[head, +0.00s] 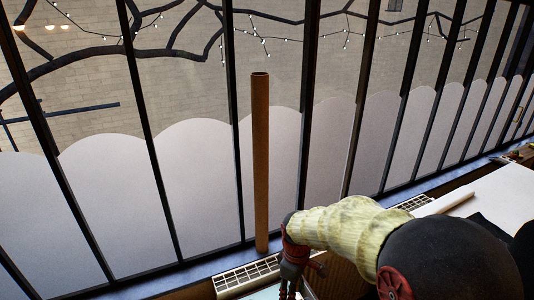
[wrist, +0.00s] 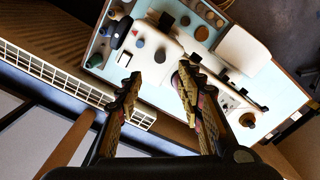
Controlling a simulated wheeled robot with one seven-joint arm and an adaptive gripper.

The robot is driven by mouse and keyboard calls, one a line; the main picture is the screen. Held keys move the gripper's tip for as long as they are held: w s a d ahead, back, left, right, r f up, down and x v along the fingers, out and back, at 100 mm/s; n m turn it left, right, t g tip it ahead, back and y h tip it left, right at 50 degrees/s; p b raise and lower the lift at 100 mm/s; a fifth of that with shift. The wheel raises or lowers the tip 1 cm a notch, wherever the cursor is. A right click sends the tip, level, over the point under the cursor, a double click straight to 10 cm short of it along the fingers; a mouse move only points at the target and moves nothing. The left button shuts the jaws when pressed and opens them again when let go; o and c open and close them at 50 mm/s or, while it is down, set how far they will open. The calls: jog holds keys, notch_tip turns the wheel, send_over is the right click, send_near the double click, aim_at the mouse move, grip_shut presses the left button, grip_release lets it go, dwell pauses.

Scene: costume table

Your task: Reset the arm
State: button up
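My gripper (wrist: 157,82) shows in the wrist view with its two fingers apart and nothing between them. It hangs above a table (wrist: 160,97) with a pale blue top. A white sewing machine (wrist: 240,50) stands on that table, beyond and to the right of the fingers. In the head view my arm reaches in from the lower right and bends down. The wrist end of my gripper (head: 290,282) is at the bottom edge there, and the fingertips are not clear in that view.
A tall brown tube (head: 261,160) stands upright by the window, close left of my arm. A white grille (head: 245,277) runs along the sill. Several small items lie on the table around the sewing machine. A white sheet (head: 505,195) lies at the right.

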jog(key=s+d+r+m+t+b, duration=0.1)
jog(key=s+d+m+t+b, duration=0.1)
jog(key=s+b, duration=0.4)
jog(key=s+d+r+m+t+b, duration=0.1)
jog(key=s+d+m+b, duration=0.3)
jog(key=s+m+b, duration=0.1)
jog(key=s+d+r+m+t+b, duration=0.1)
jog(key=s+d+m+t+b, duration=0.1)
jog(key=s+b, duration=0.5)
jog(key=s+d+m, duration=0.1)
jog(key=s+m, duration=0.1)
jog(key=shift+s+d+r+m+t, duration=0.2)
jog(key=shift+d+m+t, duration=0.1)
jog(key=shift+d, duration=0.1)
jog(key=shift+w, duration=0.1)
jog(key=shift+c, duration=0.2)
dwell(1.5)
